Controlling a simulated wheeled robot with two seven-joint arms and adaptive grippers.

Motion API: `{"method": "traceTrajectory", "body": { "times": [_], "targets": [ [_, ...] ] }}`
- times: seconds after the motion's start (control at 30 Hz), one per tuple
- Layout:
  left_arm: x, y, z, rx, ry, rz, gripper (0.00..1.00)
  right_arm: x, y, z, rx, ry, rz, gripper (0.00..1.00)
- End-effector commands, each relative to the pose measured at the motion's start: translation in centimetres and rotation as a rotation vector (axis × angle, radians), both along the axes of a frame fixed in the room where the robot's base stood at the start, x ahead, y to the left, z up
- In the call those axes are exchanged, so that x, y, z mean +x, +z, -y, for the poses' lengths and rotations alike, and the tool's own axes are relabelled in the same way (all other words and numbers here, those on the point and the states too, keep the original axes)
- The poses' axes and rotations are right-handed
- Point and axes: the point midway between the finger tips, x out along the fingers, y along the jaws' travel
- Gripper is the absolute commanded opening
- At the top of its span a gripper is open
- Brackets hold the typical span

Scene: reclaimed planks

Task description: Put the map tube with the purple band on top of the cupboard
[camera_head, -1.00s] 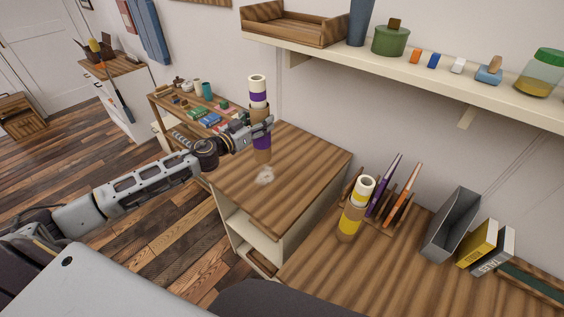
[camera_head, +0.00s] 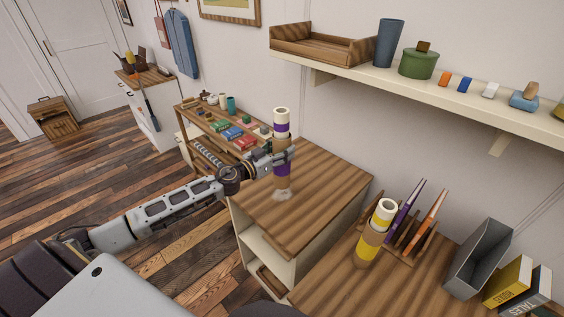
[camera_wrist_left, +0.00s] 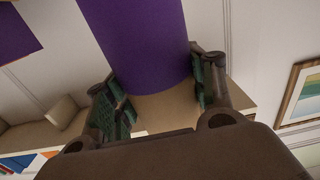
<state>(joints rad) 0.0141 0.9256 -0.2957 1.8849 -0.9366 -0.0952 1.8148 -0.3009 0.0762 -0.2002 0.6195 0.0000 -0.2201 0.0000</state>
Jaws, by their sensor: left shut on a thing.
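The map tube with the purple band (camera_head: 281,130) is upright, with a white top, purple bands and a brown middle. My left gripper (camera_head: 280,156) is shut around its middle. In the left wrist view the tube (camera_wrist_left: 140,40) fills the space between the fingers (camera_wrist_left: 160,95). The tube is over the wooden top of the cream-sided cupboard (camera_head: 325,180). Its lower end is just above or on that top, beside a pale patch; I cannot tell whether it touches. My right gripper is not in view.
A yellow-banded tube (camera_head: 376,232) stands on the desk (camera_head: 400,285) at right, near a wooden rack (camera_head: 408,240). A wall shelf (camera_head: 440,85) holds a tray and a green pot. A low shelf unit (camera_head: 205,150) with small items stands behind the cupboard. The cupboard top around the tube is clear.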

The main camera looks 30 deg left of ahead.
Motion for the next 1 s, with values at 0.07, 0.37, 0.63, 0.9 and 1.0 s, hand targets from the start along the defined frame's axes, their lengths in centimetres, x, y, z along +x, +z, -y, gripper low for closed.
{"method": "traceTrajectory", "body": {
  "times": [0.07,0.37,0.63,0.9,1.0],
  "targets": [
    [0.0,-0.3,0.0,-0.001,0.0,0.003,0.19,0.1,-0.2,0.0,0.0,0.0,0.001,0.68],
    [0.0,-0.4,0.0,0.0,-0.001,0.003,0.19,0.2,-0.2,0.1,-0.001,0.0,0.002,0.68],
    [0.0,-1.3,0.0,-0.003,0.0,0.001,0.19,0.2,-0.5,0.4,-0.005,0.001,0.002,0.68],
    [0.0,-3.8,0.0,-0.003,0.001,0.002,0.19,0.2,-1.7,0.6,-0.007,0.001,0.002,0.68],
    [0.0,-4.4,0.0,-0.001,0.0,0.002,0.19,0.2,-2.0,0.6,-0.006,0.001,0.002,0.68]
  ]
}}
